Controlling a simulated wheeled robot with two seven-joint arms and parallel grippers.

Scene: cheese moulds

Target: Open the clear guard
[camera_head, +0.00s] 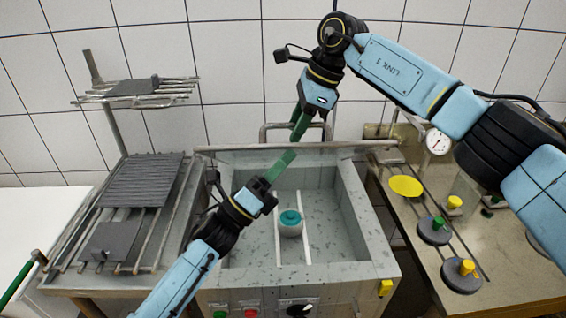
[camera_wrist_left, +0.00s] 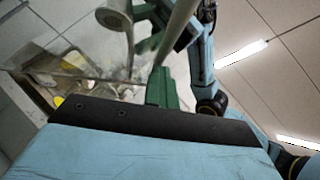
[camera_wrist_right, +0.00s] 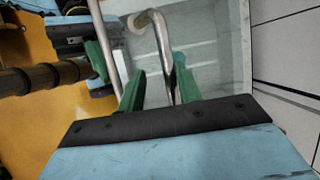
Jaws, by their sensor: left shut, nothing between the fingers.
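The clear guard is hard to make out. A grey metal bar (camera_head: 230,149) crosses above the back of the basin, seemingly its edge. A bent metal handle (camera_head: 264,130) stands behind the bar. My right gripper (camera_head: 299,124) is at the handle; in the right wrist view the handle tube (camera_wrist_right: 160,40) passes between its parted green fingers. I cannot tell if they touch it. My left gripper (camera_head: 288,158) is shut and empty, its tip just below the bar. In the left wrist view the bar (camera_wrist_left: 180,22) passes close to the fingers (camera_wrist_left: 160,85).
A teal-topped pot (camera_head: 290,220) stands in the grey basin (camera_head: 345,262). A rack with dark plates (camera_head: 145,180) is at left. The right counter (camera_head: 500,255) holds weights (camera_head: 461,277), a yellow disc (camera_head: 405,186) and a gauge (camera_head: 438,141). A tiled wall closes the back.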

